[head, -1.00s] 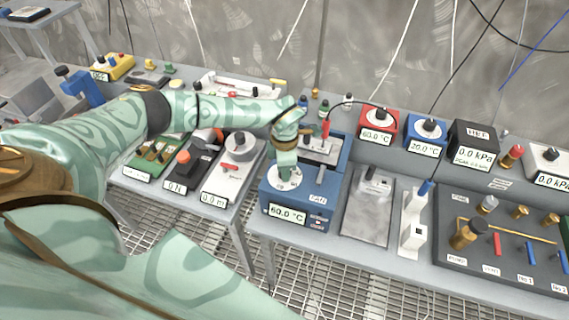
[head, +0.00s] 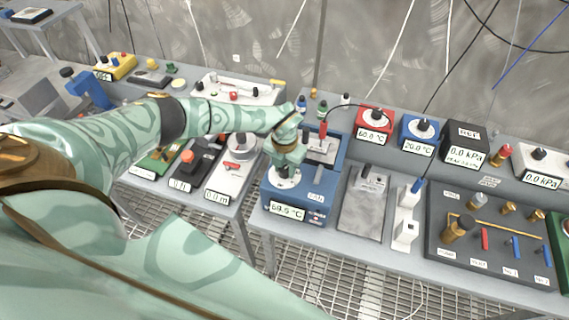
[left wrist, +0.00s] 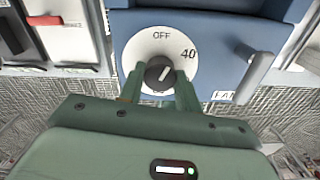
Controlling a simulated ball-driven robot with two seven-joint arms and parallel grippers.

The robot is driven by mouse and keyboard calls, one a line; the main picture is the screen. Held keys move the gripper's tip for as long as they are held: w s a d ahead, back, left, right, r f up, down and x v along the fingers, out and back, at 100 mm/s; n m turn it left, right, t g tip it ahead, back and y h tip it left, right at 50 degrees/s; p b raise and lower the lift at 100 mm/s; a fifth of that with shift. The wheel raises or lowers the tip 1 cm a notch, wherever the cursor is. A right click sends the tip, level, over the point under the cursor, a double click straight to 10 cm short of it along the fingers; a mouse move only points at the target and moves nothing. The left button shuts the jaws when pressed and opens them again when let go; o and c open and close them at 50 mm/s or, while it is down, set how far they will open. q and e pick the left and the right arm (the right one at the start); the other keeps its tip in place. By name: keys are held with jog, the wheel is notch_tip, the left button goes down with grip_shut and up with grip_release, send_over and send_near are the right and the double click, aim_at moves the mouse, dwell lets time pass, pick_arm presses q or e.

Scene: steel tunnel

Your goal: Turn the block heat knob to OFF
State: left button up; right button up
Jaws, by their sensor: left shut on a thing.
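The blue heater block unit (head: 322,199) stands on the bench in the head view, with a temperature display (head: 286,211) on its front reading about 60 °C. Its white dial (left wrist: 135,50), marked OFF and 40 in the left wrist view, carries the dark block heat knob (left wrist: 159,71). The knob's pale pointer line tilts to the upper right, between OFF and 40. My left gripper (left wrist: 160,80) is shut on the knob, one finger on each side. In the head view the left gripper (head: 286,170) comes down over the dial and hides the knob. My right gripper is not in view.
A FAN lever (left wrist: 255,70) sticks up right of the dial. A red-handled probe (head: 323,129) with a black cable stands behind it. A white-topped instrument (head: 230,175) is to the left, a grey plate (head: 362,205) to the right. A gap separates the benches.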

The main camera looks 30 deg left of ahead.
aim_at(285, 169)
pick_arm(q)
jog(key=n+p, duration=0.2)
jog(key=n, duration=0.2)
jog(key=shift+r+n, duration=0.15)
jog(key=shift+n, duration=0.25)
jog(key=shift+w+n, duration=0.1)
jog(key=shift+n, duration=0.2)
jog(key=o, duration=1)
jog(key=shift+c, duration=0.2)
notch_tip(285, 169, up, 16)
jog(key=p, duration=0.1)
